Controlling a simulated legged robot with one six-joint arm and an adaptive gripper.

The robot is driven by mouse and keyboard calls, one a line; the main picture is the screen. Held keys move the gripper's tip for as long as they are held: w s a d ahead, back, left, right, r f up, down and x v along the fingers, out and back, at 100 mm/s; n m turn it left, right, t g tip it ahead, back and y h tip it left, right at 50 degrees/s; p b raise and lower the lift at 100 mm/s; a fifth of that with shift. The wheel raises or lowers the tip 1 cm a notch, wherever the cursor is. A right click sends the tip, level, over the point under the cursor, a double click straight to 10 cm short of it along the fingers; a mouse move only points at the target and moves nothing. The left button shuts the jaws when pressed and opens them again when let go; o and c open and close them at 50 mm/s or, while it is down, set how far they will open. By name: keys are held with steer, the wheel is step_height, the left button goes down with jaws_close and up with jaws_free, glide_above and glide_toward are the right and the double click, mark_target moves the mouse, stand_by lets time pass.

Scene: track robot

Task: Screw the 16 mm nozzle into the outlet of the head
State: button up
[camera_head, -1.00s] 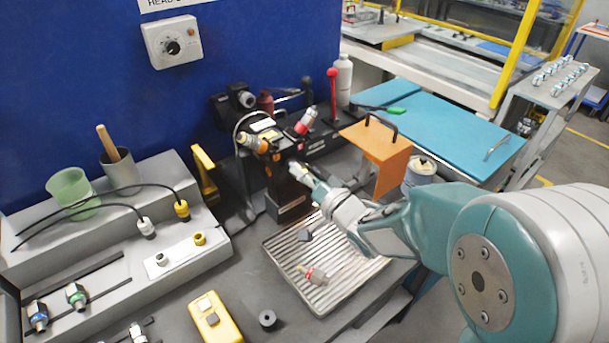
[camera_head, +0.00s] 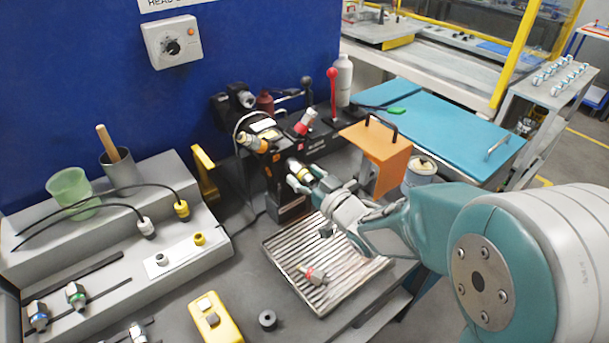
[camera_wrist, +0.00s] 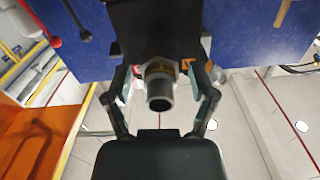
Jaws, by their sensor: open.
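The black head (camera_head: 277,168) stands on the bench before the blue panel. A short nozzle-like fitting with a yellow band (camera_head: 292,165) sits at its front, where the outlet is. In the wrist view the fitting (camera_wrist: 158,92) shows a hex collar and a grey round end with a dark bore, pointing toward me. I cannot read its size or tell how deep it is seated. My gripper (camera_head: 300,180) is open in front of the head. In the wrist view its fingers (camera_wrist: 160,84) stand on either side of the fitting, with gaps visible.
A slatted drip tray (camera_head: 340,285) lies below, with a red-and-grey fitting (camera_head: 313,273) on it. An orange panel (camera_head: 376,150) stands close to the right of my wrist. A grey stepped rack (camera_head: 205,245) and a yellow box (camera_head: 215,318) are at left.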

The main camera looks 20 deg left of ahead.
steer(key=n, duration=0.6)
steer(key=shift+n, duration=0.4)
jaws_close()
stand_by(0.4)
steer(key=m, duration=0.6)
steer(key=shift+m, duration=0.4)
steer(key=m, duration=0.5)
